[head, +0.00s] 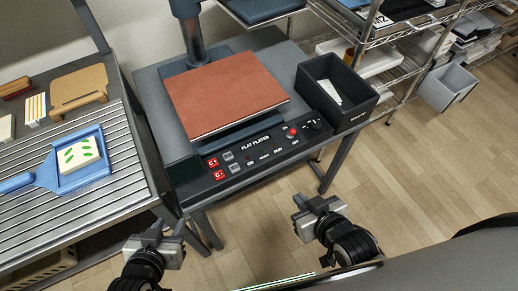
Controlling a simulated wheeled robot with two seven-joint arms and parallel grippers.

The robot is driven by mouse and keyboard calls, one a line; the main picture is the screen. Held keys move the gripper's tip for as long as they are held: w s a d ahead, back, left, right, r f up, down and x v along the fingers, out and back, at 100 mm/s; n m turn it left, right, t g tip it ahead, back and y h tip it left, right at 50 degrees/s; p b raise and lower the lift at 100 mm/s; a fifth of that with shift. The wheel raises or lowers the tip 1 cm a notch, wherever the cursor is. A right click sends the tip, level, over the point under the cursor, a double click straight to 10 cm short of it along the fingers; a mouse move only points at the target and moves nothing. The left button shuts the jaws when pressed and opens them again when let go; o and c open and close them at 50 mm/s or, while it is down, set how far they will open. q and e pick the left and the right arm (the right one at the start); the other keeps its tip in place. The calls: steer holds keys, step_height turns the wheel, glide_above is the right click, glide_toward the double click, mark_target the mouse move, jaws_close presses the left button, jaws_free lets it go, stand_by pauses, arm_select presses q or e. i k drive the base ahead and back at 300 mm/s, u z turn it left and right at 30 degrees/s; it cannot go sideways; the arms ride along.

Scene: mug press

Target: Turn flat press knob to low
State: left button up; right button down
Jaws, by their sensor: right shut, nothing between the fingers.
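The flat press (255,145) stands in the middle of the head view with a reddish-brown plate (228,93) on top. Its black front panel reads FLAT PLATEN. A round dark knob (313,123) sits near the panel's right end, beside a red button (291,132). I cannot read the knob's setting. My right gripper (298,211) is shut and empty, in front of and below the panel, apart from the knob. My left gripper (168,228) is at the lower left, in front of the press stand and away from the panel; its finger gap is too small to judge.
A black open bin (337,92) stands right of the plate, close behind the knob. A ribbed metal counter (105,190) at left holds a blue tray (85,178). Wire shelving (395,45) and a grey bin (447,87) are at right. The floor in front is clear.

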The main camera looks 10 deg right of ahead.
mark_target(315, 127)
steer(key=z, duration=0.35)
steer(key=k, duration=0.5)
steer(key=z, duration=1.1)
steer(key=i, duration=0.65)
steer(key=u, duration=1.5)
